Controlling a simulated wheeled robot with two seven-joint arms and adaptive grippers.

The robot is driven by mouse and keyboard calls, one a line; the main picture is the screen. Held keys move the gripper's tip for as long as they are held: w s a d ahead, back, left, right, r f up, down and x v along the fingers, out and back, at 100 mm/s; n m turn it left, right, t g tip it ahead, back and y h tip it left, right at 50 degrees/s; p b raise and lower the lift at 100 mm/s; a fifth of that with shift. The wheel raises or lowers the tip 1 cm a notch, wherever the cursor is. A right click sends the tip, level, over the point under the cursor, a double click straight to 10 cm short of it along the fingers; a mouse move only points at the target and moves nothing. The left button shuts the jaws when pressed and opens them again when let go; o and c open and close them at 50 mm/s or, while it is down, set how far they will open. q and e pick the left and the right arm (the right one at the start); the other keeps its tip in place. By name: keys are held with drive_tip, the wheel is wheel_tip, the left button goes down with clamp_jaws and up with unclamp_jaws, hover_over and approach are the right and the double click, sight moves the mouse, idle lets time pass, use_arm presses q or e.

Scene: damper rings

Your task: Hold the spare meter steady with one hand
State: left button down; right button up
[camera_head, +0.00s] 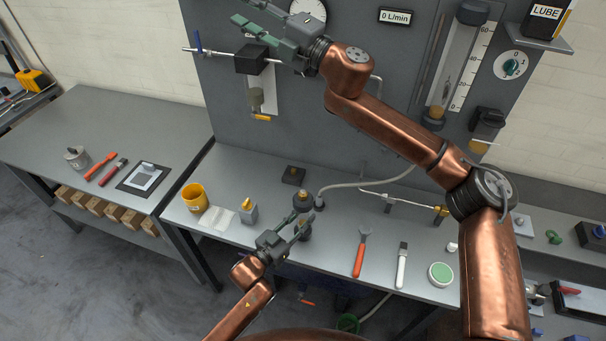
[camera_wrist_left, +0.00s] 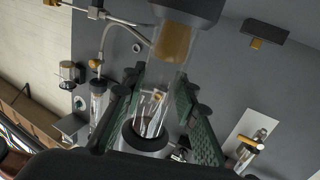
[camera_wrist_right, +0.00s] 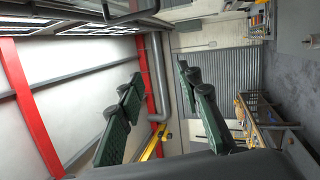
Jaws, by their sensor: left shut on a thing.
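The spare meter is a clear glass tube (camera_wrist_left: 158,98) with a brass-coloured end and dark end fittings. Its dark fitting (camera_head: 303,199) shows on the bench in the head view, where the tube is hard to see. My left gripper (camera_head: 296,222) is shut around the tube, with its green pads on either side in the left wrist view. Whether the meter's base rests on the bench is partly hidden. My right gripper (camera_head: 262,28) is high in front of the wall panel, open and empty. The right wrist view shows nothing between its fingers (camera_wrist_right: 160,95).
A black valve block (camera_head: 251,59) on a rod is on the panel below my right gripper. A hose (camera_head: 360,183) lies behind.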

drive_tip(key=w+d+f+m+t+h, duration=0.35)
drive_tip(key=w+m, duration=0.25)
drive_tip(key=m, duration=0.2)
drive_tip(key=m+g+h, duration=1.4)
drive_tip(key=h, duration=0.1)
hover_over(303, 191)
wheel_tip(303, 191, down, 36)
drive_tip(key=shift+r, duration=0.2)
drive_tip(key=shift+f, duration=0.1)
drive_tip(key=shift+f, duration=3.4)
